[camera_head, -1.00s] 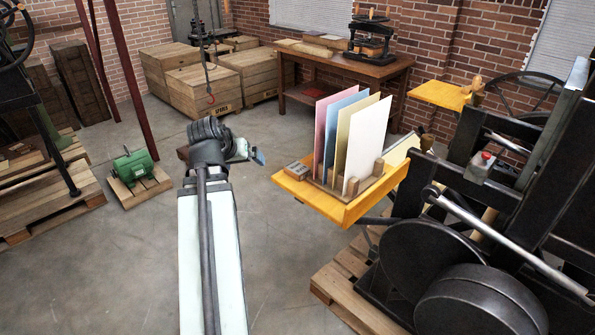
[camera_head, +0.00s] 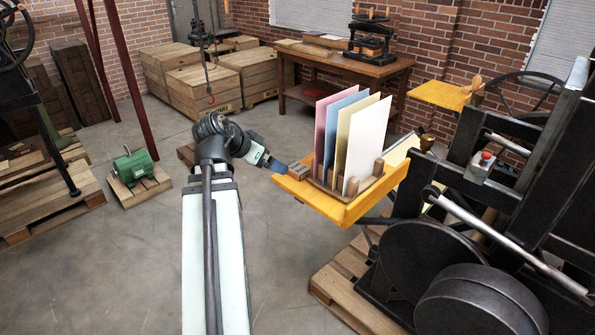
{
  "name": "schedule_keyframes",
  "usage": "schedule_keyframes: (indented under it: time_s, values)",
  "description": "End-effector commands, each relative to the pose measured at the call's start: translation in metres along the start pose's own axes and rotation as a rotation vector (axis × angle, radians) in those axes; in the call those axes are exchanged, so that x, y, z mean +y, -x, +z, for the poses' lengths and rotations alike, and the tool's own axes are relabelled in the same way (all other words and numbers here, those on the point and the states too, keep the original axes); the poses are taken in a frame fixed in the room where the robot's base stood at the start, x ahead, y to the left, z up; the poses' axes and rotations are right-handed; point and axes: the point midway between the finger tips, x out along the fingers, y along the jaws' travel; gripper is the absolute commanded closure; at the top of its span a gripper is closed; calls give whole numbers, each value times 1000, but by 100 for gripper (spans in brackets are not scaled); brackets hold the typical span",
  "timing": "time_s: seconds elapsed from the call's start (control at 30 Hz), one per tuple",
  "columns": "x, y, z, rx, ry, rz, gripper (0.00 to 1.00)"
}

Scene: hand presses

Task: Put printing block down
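A small grey-brown block (camera_head: 299,171), which looks like the printing block, sits on the left end of the yellow-orange tray (camera_head: 343,213). My gripper (camera_head: 284,167) is at the end of my arm, just left of this block and close to the tray's left edge. A bluish part shows at the gripper's tip. I cannot tell whether that part is the fingers or something held. The fingers are too small to tell open from shut, and I cannot tell whether they touch the block.
Pink, blue, yellow and white sheets (camera_head: 367,143) stand upright in a wooden rack on the tray, right of the block. The black press (camera_head: 430,262) fills the right side. A green motor (camera_head: 134,166) sits on a small pallet at left. The floor between is clear.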

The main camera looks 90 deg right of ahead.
Motion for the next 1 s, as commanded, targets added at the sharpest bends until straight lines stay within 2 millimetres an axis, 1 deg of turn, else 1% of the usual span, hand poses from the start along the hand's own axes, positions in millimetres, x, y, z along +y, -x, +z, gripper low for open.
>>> schedule_keyframes:
  time_s: [0.03, 0.3, 0.5, 0.77, 0.87, 1.0]
  values:
    - [0, -9, 0, -1, 0, 3, 0]
    - [-1, -45, 0, -2, 2, 0, 0]
    - [0, -59, -1, 0, 2, -1, 0]
    - [-1, -68, -2, -1, 2, 0, 0]
    - [-2, -77, -4, -1, 2, 0, 0]
    - [-2, -96, -7, -1, 2, 1, 0]
